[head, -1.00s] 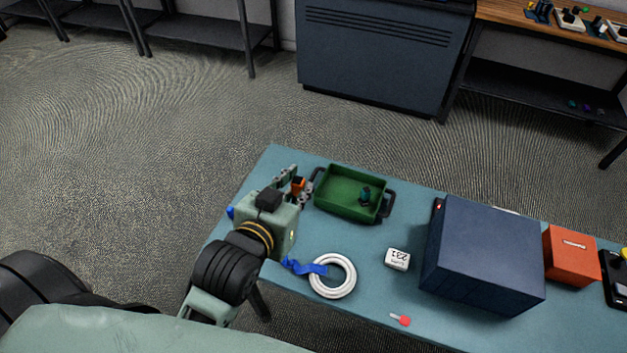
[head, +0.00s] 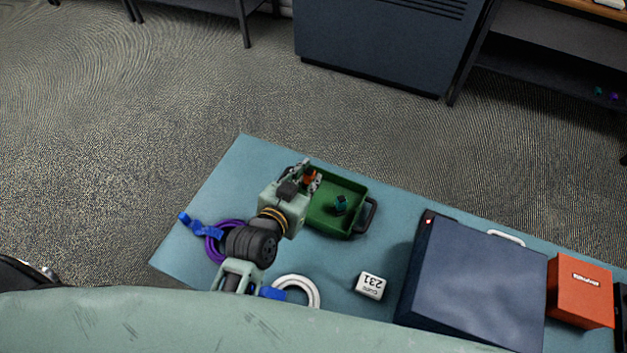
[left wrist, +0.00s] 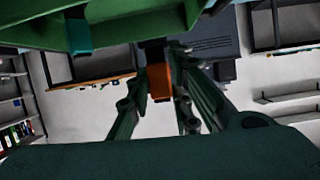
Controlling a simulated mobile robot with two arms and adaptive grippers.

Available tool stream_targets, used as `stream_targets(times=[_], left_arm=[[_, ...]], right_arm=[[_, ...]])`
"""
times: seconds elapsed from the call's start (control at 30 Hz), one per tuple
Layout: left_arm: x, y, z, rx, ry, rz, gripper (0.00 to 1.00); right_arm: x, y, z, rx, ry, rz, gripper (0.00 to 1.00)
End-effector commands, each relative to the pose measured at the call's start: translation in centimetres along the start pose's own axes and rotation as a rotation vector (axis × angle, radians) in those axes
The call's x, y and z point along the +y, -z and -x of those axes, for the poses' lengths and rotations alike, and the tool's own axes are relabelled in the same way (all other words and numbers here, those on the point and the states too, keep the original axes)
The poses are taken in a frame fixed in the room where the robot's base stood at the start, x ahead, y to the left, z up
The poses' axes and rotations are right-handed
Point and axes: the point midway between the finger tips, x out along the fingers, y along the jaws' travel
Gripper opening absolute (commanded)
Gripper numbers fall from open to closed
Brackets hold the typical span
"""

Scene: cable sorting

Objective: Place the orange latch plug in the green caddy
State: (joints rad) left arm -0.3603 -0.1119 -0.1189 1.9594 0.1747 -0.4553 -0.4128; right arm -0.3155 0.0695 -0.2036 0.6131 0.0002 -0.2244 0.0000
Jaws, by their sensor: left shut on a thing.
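The orange latch plug (head: 310,177) is between the fingers of my left gripper (head: 311,179), which is shut on it. In the left wrist view the plug (left wrist: 160,82) shows between the two fingers of the gripper (left wrist: 160,95). The green caddy (head: 325,221) stands on the table, and the gripper with the plug is above its left end. A small teal and dark plug (head: 340,204) is inside the caddy. In the left wrist view the caddy (left wrist: 30,30) fills the upper left. My right gripper is not in view.
A white block marked 231 (head: 370,285), a dark blue box (head: 470,285) and an orange box (head: 580,290) stand right of the caddy on the teal table (head: 215,185).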

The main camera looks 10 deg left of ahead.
Motion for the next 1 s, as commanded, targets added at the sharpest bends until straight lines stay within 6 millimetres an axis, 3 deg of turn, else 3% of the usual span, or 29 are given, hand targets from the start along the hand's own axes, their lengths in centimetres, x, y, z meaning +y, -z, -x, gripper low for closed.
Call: stream_targets(times=[0.1, 0.2, 0.33, 0.6, 0.97, 1.0], left_arm=[[-0.3, -0.3, -2.5, 0.001, 0.000, 0.000, 0.00], [-0.4, -0.6, -3.6, 0.000, 0.000, 0.000, 0.00], [-0.4, -1.2, -4.3, -0.003, -0.001, 0.000, 0.00], [-0.3, -4.3, -5.5, -0.001, 0.000, 0.000, 0.00], [-0.2, -4.7, -5.7, -0.001, 0.000, 0.000, 0.00], [-0.2, -4.7, -5.7, -0.001, 0.000, -0.001, 0.20]], right_arm=[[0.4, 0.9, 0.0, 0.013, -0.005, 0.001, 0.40], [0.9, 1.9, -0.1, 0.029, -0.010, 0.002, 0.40], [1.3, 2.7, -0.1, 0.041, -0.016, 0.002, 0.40], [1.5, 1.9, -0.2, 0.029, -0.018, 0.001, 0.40], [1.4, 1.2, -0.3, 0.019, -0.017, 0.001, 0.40], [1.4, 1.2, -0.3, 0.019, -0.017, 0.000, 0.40]])
